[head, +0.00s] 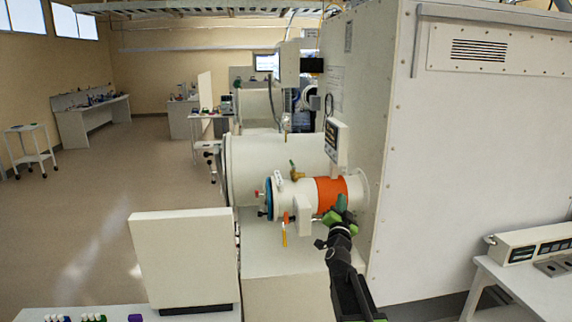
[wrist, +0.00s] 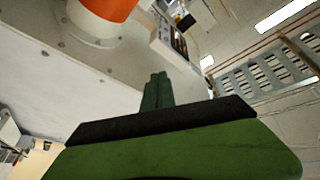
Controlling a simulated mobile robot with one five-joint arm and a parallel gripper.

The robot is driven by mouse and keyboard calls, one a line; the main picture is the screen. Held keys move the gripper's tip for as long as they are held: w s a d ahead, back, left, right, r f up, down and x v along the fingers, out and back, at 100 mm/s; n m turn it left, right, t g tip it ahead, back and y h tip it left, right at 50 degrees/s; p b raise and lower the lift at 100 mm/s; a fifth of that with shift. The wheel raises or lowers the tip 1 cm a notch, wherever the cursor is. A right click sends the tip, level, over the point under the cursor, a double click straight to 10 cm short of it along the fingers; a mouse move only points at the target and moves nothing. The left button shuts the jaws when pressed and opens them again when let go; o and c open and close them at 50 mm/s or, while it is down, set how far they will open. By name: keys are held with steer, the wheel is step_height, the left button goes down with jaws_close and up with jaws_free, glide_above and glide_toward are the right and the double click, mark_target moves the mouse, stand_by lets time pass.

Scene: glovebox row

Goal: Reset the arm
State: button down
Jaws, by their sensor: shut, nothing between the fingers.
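My gripper (head: 340,205) is at the end of my dark arm, which reaches forward in the right middle of the head view. Its green fingers are together and empty, pointing up in the wrist view (wrist: 158,90). In the head view it overlaps the lower right part of a white cylinder with an orange band (head: 331,192). I cannot tell whether it touches the cylinder. The orange band also shows at the top left of the wrist view (wrist: 108,8).
A large white cabinet (head: 480,170) stands close on the right. A white box-shaped panel (head: 183,258) is at the front left. A white table (head: 530,290) holds a device at the lower right. The floor (head: 90,210) on the left is clear.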

steer(key=s+a+f+n+g+y, duration=0.2)
steer(key=s+f+n+g, duration=0.15)
steer(key=f, duration=0.35)
steer(key=s+a+f+n+g+y+b, duration=0.1)
steer(key=s+a+f+n+g+y, duration=0.2)
steer(key=f, duration=0.5)
steer(key=s+a+f+n+g+y, duration=0.1)
steer(key=s+f+n+g, duration=0.1)
steer(key=s+f+g, duration=0.4)
steer(key=s+d+f+g, duration=0.1)
steer(key=s+f+g, duration=0.1)
steer(key=s, duration=0.4)
steer(key=s+d+f+g+h, duration=0.1)
steer(key=s+f+g, duration=0.2)
steer(key=s+f, duration=0.2)
steer(key=s+d+f+n+g+h, duration=0.1)
steer(key=s+d+f+g, duration=0.1)
steer(key=s, duration=0.7)
steer(key=shift+f+g, duration=0.55)
steer(key=shift+f, duration=0.4)
